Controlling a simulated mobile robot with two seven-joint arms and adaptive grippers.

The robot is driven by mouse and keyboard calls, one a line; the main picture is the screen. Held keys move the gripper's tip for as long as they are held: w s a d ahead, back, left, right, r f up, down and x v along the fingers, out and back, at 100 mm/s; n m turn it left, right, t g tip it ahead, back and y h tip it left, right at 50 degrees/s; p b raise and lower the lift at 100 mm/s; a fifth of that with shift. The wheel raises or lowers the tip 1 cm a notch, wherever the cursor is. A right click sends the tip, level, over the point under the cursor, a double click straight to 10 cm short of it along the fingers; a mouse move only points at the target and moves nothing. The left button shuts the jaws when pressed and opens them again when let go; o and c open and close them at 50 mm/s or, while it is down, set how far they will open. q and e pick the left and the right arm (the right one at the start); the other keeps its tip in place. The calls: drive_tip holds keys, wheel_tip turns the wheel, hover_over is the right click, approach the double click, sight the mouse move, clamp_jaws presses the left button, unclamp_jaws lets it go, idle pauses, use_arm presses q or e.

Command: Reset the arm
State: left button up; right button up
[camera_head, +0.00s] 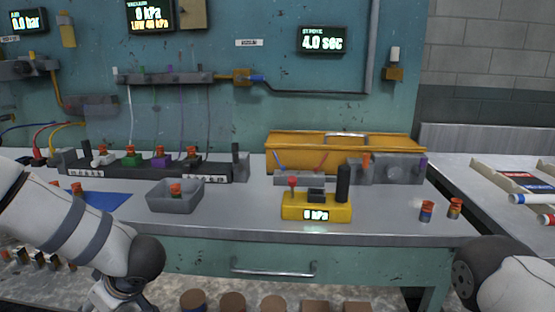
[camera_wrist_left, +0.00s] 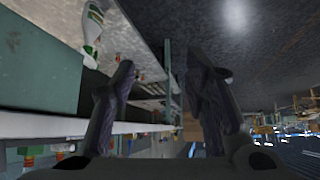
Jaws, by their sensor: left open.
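My left arm (camera_head: 62,225) comes in from the left, in front of the bench. Its grey elbow or wrist joint hangs at the bench's front edge, and only part of the left gripper shows at the bottom of the head view. In the left wrist view the left gripper (camera_wrist_left: 165,88) is open, with its two dark fingers apart and nothing between them. My right arm (camera_head: 515,280) shows only as a piece at the lower right corner, and its gripper is out of the picture.
The bench top (camera_head: 240,213) carries a grey tray (camera_head: 160,199) holding an orange-topped piece, a yellow gauge box (camera_head: 300,209) reading 0 kPa, and two small fittings (camera_head: 427,211) at the right. A drawer handle (camera_head: 272,272) sticks out in front. The bench's front middle is clear.

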use_arm(q)
drive_tip(key=s+d+f+m+h, duration=0.2)
drive_tip(key=s+d+f+m, duration=0.25)
drive_tip(key=s+f, duration=0.45)
drive_tip(key=s+d+f+m+h, duration=0.3)
drive_tip(key=s+f+m, duration=0.2)
drive_tip(key=s+f, duration=0.3)
drive_tip(key=s+d+m+g+h, duration=0.1)
drive_tip(key=s+m+g, duration=0.1)
drive_tip(key=s, duration=0.9)
drive_tip(key=s+d+f+m+g+h, duration=0.1)
drive_tip(key=s+d+m+g, duration=0.1)
drive_tip(key=s, duration=0.9)
drive_tip(key=shift+d+g+h, duration=0.3)
drive_tip(key=shift+g+h, duration=0.1)
drive_tip(key=shift+g, duration=0.1)
drive_tip(key=shift+s, duration=0.15)
